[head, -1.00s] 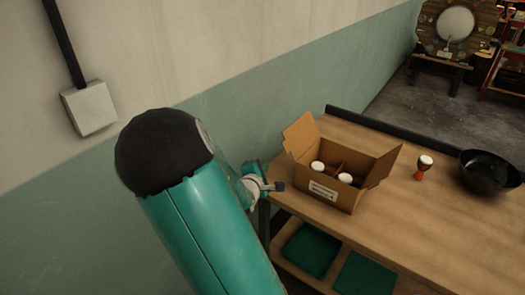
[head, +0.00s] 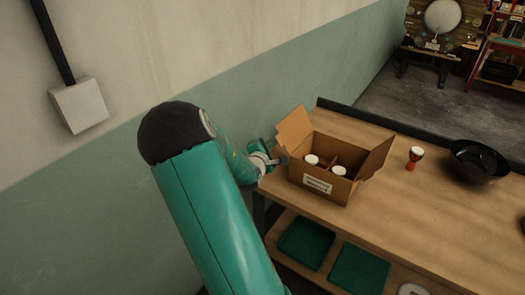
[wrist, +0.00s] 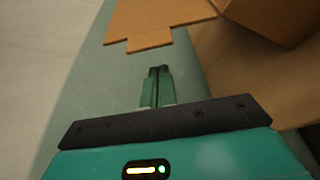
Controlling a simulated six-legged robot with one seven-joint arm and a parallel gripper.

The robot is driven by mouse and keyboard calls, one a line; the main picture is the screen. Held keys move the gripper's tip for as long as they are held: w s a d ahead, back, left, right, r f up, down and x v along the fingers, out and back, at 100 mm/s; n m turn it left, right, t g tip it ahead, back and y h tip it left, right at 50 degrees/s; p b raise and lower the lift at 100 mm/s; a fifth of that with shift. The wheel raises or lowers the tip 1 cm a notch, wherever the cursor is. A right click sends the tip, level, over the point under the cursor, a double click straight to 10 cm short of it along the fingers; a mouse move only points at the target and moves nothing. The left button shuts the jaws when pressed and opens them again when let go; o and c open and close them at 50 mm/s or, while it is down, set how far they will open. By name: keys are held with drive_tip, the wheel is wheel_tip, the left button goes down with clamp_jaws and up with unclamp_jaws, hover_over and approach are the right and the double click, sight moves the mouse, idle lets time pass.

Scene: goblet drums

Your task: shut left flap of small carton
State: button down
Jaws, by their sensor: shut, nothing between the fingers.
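The small carton (head: 322,186) stands open on the wooden table, with two white-topped goblet drums (head: 311,160) (head: 338,171) inside. Its left flap (head: 294,127) stands up and leans outward to the left; its right flap (head: 377,155) also stands up and outward. In the wrist view the left flap (wrist: 150,22) is at the top, beyond the fingertips, with the carton wall (wrist: 275,18) to the right. My gripper (head: 284,160) is at the carton's left side, below the left flap. In the wrist view my gripper (wrist: 159,72) has its fingers together and empty.
The wooden table (head: 420,215) has a loose goblet drum (head: 415,157) and a black bowl (head: 478,160) to the right of the carton. The wall (head: 225,100) runs close behind and left of my arm. Green mats (head: 307,242) lie on the shelf below.

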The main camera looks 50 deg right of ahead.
drive_tip(key=shift+s+r, duration=0.8)
drive_tip(key=shift+s, duration=0.35)
